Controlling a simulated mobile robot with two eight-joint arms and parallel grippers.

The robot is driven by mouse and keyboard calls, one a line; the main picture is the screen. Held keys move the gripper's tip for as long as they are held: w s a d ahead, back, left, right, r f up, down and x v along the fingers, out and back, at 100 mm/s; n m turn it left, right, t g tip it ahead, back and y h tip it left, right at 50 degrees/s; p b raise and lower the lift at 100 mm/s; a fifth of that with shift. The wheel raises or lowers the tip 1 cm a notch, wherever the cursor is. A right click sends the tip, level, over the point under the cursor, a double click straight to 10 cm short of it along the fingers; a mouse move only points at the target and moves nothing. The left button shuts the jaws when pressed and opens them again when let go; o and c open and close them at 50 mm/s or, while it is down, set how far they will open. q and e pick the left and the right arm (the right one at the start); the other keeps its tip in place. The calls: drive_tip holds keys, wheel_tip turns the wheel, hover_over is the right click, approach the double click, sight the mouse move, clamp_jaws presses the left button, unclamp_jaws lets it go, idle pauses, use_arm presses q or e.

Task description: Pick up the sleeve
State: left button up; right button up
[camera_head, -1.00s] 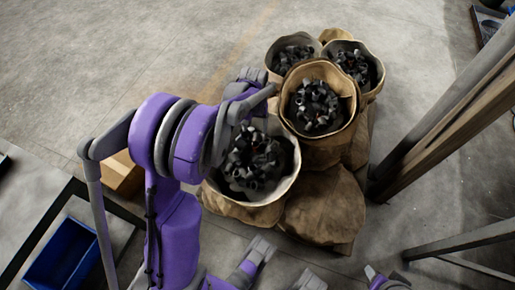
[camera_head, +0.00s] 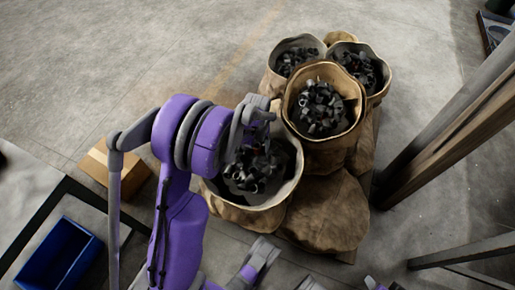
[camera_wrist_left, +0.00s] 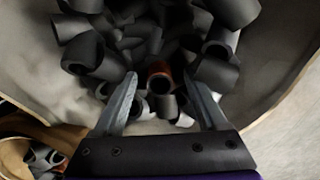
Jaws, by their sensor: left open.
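Many dark grey, short tube-like sleeves (camera_head: 255,168) lie heaped in the front sack (camera_head: 240,217). In the left wrist view, one sleeve with a reddish-brown outside (camera_wrist_left: 159,68) stands out among the dark ones, its open end facing the camera. My left gripper (camera_wrist_left: 162,82) is open over this heap, its two fingers on either side of the reddish sleeve. Nothing is gripped. I cannot tell whether the fingers touch any sleeve. In the head view my left arm covers part of the sack's left side. My right gripper is not clearly in view.
Other open sacks of dark sleeves stand behind, the nearest a tall brown sack (camera_head: 335,152). A wooden post (camera_head: 440,140) stands at right. A cardboard box (camera_head: 96,163) and blue bin (camera_head: 62,255) are at left.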

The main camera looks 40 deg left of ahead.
sight(257, 146)
use_arm(q)
clamp_jaws()
idle(0.3)
wheel_tip(257, 146, up, 10)
drive_tip(key=p, duration=0.3)
drive_tip(key=shift+r, duration=0.1)
drive_tip(key=w+d+r+m, duration=0.3)
drive_tip(key=d+r, duration=0.2)
drive_tip(key=d, duration=0.4)
drive_tip(key=w+d+r+m, duration=0.3)
drive_tip(key=w+d+r, duration=0.1)
drive_tip(key=d, duration=0.5)
wheel_tip(257, 146, up, 10)
drive_tip(key=s+p, duration=0.2)
drive_tip(key=p, duration=1.7)
drive_tip(key=shift+s+a+f+p, duration=0.15)
drive_tip(key=shift+s+a+p, duration=0.1)
drive_tip(key=shift+a+p, duration=0.15)
use_arm(e)
wheel_tip(257, 146, up, 26)
drive_tip(key=w+t, duration=0.1)
